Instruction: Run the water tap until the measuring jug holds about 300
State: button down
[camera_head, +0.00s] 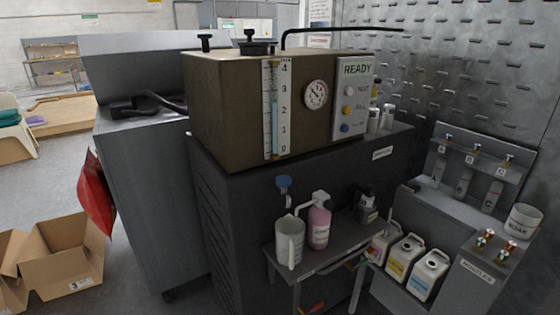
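The measuring jug (284,253) is a pale grey, upright vessel with a handle at its right side. It stands at the left end of a small grey shelf table (330,258). The water tap (284,184) has a blue handle and sits on the dark cabinet front just above the jug. I cannot make out a water stream or the level inside the jug, and its scale marks are too small to read. My gripper is not in the picture.
A pink bottle (319,227) stands close right of the jug, with a dark bottle (367,207) further right. The brown washer (225,115) with a level gauge (275,110) and READY panel (354,97) sits above. White canisters (404,262) stand lower right. Open cardboard boxes (62,258) lie left.

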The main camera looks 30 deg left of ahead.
aim_at(282, 181)
jog(key=u, duration=0.4)
jog(key=i, duration=0.85)
jog(key=u, duration=0.95)
jog(key=i, duration=0.3)
jog(key=u, duration=0.1)
